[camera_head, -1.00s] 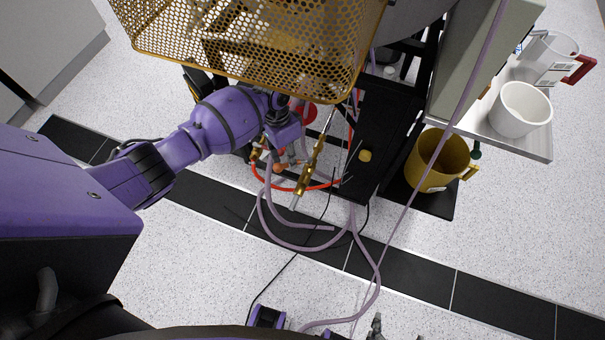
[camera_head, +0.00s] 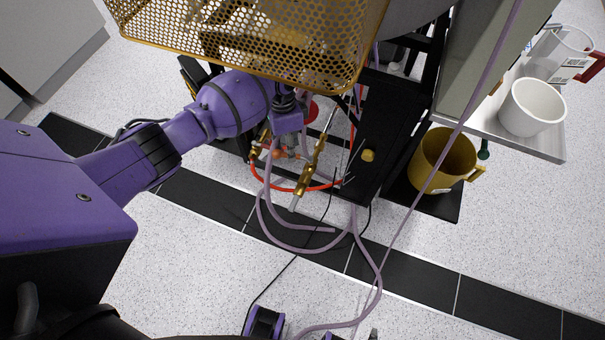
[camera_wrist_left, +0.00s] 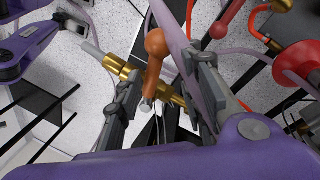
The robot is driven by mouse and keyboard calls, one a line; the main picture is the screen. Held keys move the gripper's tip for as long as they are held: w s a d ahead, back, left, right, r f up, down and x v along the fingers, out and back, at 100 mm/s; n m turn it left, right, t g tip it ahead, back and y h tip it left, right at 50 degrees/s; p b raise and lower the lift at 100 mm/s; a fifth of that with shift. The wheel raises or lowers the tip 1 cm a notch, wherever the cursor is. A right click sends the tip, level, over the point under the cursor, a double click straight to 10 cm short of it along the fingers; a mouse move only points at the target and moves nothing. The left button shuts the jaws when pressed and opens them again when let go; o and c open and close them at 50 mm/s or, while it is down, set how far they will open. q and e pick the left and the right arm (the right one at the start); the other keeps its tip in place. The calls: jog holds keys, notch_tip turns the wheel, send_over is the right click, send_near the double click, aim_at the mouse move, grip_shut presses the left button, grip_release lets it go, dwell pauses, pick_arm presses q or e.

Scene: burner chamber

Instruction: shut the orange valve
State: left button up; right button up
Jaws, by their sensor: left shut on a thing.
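The orange valve handle (camera_wrist_left: 155,45), with a rounded knob end, stands between the two fingers of my left gripper (camera_wrist_left: 160,88) in the left wrist view. The gripper is shut on it. The handle sits by a brass fitting (camera_wrist_left: 125,70) on the tubing. In the head view the orange knob (camera_head: 277,154) shows just below my left gripper (camera_head: 287,135), under the mesh basket. The purple and dark parts at the bottom edge (camera_head: 264,322) look like my right gripper or wrist, mostly cut off; its fingers cannot be made out.
A gold mesh basket (camera_head: 240,50) hangs close above my left wrist. Pale purple hoses (camera_head: 300,247) and a red-orange hose (camera_head: 295,189) loop below. A red round valve (camera_wrist_left: 298,60) is close at right.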

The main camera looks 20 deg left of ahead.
pick_arm(q)
jog(key=shift+w+d+r, duration=0.15)
jog(key=shift+w+d, duration=0.2)
jog(key=shift+w, duration=0.15)
jog(key=shift+d, duration=0.1)
jog(key=shift+w+d+m+b, duration=0.2)
jog(key=shift+w+m+b, duration=0.25)
jog(key=shift+m, duration=0.25)
jog(key=shift+o, duration=0.2)
jog(key=shift+w+d+r, duration=0.1)
jog(key=shift+r, duration=0.05)
jog(key=o, duration=1.3)
